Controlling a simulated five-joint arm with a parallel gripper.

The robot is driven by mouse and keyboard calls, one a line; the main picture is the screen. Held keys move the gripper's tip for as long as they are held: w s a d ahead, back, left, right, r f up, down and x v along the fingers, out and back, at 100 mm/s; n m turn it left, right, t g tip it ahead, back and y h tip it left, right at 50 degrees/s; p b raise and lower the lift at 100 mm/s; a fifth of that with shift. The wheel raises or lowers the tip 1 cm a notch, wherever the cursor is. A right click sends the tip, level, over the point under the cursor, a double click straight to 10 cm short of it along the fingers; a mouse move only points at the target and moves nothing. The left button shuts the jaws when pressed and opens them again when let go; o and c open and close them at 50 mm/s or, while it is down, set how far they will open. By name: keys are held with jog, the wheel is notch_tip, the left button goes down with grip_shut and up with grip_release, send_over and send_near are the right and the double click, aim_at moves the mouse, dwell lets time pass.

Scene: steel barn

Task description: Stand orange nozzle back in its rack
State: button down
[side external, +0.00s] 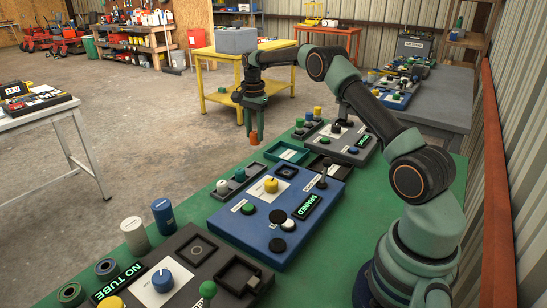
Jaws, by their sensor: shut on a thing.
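The orange nozzle (255,138) hangs below my gripper (254,124), upright and with its wider end down. My gripper is shut on its upper part, which the fingers partly hide. The nozzle appears in the air above and left of the green table's far end. A small dark rack (228,194) with a white piece and a green piece stands left of the blue panel. I cannot tell which rack belongs to the orange nozzle.
The blue panel (228,223) with a yellow knob and a "DRAINED" display fills the middle of the green table (420,172). A grey panel (352,155), a green tray (287,152) and a dark tray lie behind it. A "NO TUBE" panel (205,287) stands in front.

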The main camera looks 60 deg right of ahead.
notch_tip(320, 180, down, 9)
jog(key=shift+f, duration=0.15)
dwell(0.4)
jog(key=shift+f, duration=0.1)
jog(key=shift+c, duration=2.4)
grip_release()
